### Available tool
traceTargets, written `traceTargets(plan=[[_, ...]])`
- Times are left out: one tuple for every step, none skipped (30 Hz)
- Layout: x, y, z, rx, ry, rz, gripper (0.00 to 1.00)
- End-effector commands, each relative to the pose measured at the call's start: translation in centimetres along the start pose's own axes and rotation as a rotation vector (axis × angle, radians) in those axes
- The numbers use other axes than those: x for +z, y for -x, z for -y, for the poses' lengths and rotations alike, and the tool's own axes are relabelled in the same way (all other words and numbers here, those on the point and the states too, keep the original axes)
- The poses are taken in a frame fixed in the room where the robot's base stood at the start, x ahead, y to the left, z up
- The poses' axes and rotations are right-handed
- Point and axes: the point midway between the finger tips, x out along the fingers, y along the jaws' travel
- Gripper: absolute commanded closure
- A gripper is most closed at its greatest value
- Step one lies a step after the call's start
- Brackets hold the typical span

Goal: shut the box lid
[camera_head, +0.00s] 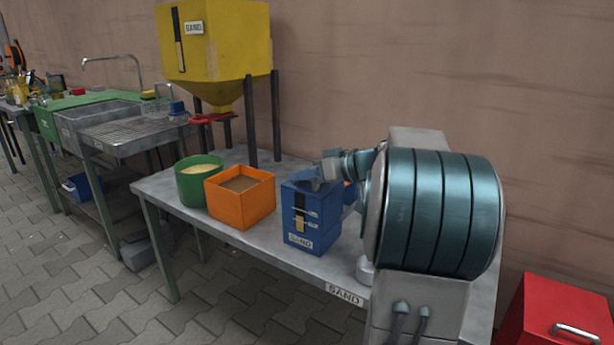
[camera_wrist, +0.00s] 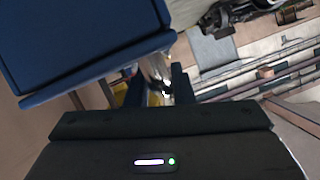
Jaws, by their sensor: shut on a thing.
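The blue box (camera_head: 312,220), labelled SAND, stands on the grey table with a dark slot and small metal fittings on its front. My gripper (camera_head: 318,177) is at the box's top, and my arm hides part of the top and right side. The lid (camera_head: 298,186) shows only as a thin strip there, so I cannot tell how far open it is. In the wrist view a blue rimmed panel (camera_wrist: 85,40), which looks like the lid, fills the upper left. My gripper (camera_wrist: 157,80) is shut at its edge; the exact contact is partly hidden.
On the table (camera_head: 158,188), an orange box (camera_head: 240,212) of sand and a green tub (camera_head: 198,188) stand left of the blue box. A yellow sand hopper (camera_head: 215,45) rises behind them. A red chest (camera_head: 560,310) is at the lower right. The wall is close behind.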

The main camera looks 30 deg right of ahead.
Motion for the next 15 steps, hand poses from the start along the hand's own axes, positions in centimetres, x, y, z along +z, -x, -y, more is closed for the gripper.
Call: traceTargets(plan=[[0.44,-0.59,0.59,-0.024,-0.004,0.012,1.00],[0.44,-0.60,0.59,-0.024,-0.004,0.012,1.00],[0.45,-0.60,0.59,-0.024,-0.004,0.012,0.76],[0.45,-0.61,0.60,-0.024,-0.004,0.013,0.68],[0.44,-0.60,0.60,-0.024,-0.003,0.012,0.62],[0.43,-0.58,0.56,-0.023,-0.003,0.012,0.62],[0.42,-0.56,0.52,-0.022,-0.003,0.011,0.62],[0.41,-0.53,0.48,-0.021,-0.003,0.010,0.62],[0.40,-0.48,0.43,-0.019,-0.004,0.010,0.62],[0.40,-0.45,0.38,-0.018,-0.004,0.009,0.62],[0.39,-0.42,0.34,-0.017,-0.004,0.009,0.62],[0.39,-0.38,0.29,-0.016,-0.004,0.008,0.62],[0.39,-0.34,0.25,-0.015,-0.004,0.007,0.62],[0.38,-0.31,0.22,-0.014,-0.005,0.007,0.62],[0.37,-0.23,0.17,-0.012,-0.005,0.006,0.62]])
